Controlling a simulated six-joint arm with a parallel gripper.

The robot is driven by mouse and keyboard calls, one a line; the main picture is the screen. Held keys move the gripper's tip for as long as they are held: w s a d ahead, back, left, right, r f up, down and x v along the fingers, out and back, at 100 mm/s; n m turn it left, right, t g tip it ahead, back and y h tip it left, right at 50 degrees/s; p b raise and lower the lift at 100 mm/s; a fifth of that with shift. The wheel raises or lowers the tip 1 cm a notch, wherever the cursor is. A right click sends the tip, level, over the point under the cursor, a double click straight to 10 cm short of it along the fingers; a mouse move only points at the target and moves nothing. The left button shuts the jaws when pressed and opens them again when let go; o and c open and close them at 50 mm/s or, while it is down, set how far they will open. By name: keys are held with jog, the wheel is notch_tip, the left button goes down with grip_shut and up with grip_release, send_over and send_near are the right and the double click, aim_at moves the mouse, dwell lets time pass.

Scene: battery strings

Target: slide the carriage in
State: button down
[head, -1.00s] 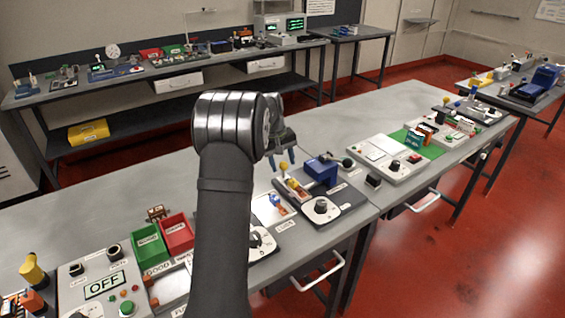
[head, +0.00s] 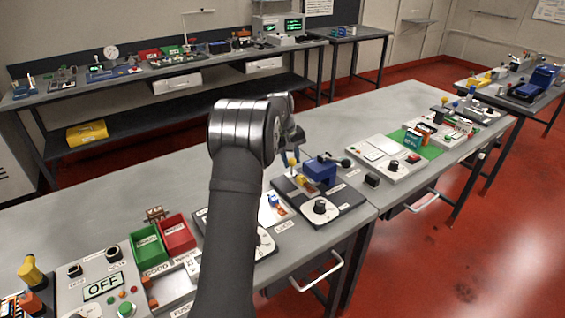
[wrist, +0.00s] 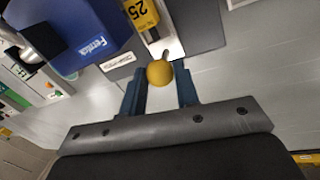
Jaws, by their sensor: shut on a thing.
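My gripper (wrist: 161,92) is shut on the round yellow knob (wrist: 159,73), with a blue finger on each side of it. The knob also shows in the head view (head: 292,161), below my gripper (head: 291,150). The knob belongs to the carriage, whose yellow part (wrist: 141,14) carries a "25" mark and lies on a pale track (wrist: 170,45). In the head view the carriage (head: 301,180) is small and partly covered. A blue housing (wrist: 75,30) stands beside the track; it also shows in the head view (head: 319,171). The carriage's far end is out of the wrist view.
The dark base (head: 345,200) bears a white dial with a black knob (head: 320,206). Green (head: 148,245) and red (head: 178,233) bins stand left.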

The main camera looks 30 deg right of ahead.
jog(key=shift+d+r, duration=0.1)
jog(key=shift+d, duration=1.65)
jog(key=c, duration=1.1)
grip_release()
jog(key=shift+d, duration=0.1)
jog(key=a+r, duration=0.3)
jog(key=r, duration=1.4)
jog(key=shift+w+a, duration=0.2)
jog(key=shift+w, duration=0.15)
jog(key=shift+f, duration=0.1)
jog(key=d+f, duration=0.1)
jog(key=f, duration=0.4)
jog(key=d+f, duration=0.1)
jog(key=f, duration=0.5)
jog(key=d+f, duration=0.1)
jog(key=f, duration=0.5)
jog(key=shift+s+d, duration=0.1)
jog(key=shift+s, duration=0.25)
